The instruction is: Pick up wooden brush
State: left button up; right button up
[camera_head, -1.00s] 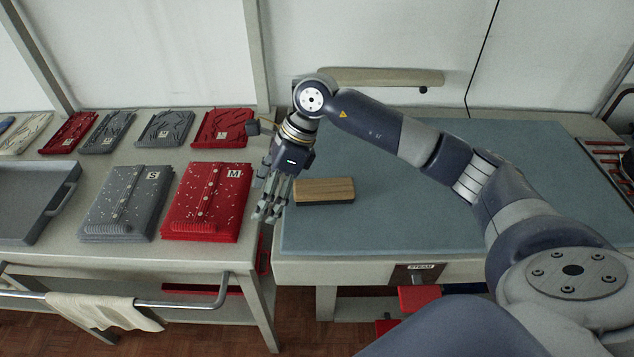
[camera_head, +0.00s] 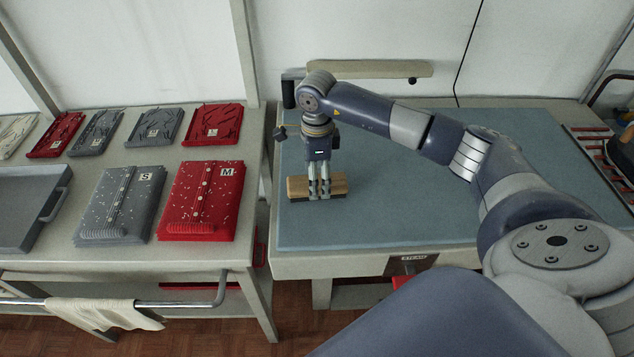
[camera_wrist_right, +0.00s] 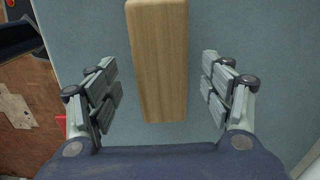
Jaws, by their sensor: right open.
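The wooden brush (camera_head: 298,187) is a light wooden block lying on the blue-grey mat at its left side. In the right wrist view the brush (camera_wrist_right: 158,62) runs lengthwise between the two fingers, with a gap on each side. My right gripper (camera_head: 320,193) points down over the brush in the head view and hides its middle. In the wrist view the right gripper (camera_wrist_right: 160,90) is open and empty. I cannot tell its exact height above the brush. My left gripper is not in view.
The blue-grey mat (camera_head: 430,200) is mostly clear to the right of the brush. The table (camera_head: 150,257) on the left holds folded red and grey garments (camera_head: 205,200) and a grey tray (camera_head: 30,205). A red rack (camera_head: 605,165) is at the far right.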

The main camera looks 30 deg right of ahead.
jog(key=shift+d+f, duration=0.1)
jog(key=shift+f, duration=1.3)
jog(key=c, duration=1)
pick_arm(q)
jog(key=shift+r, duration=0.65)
pick_arm(e)
jog(key=shift+c, duration=0.2)
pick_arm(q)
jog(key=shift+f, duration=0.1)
pick_arm(e)
jog(key=shift+w+r, duration=0.1)
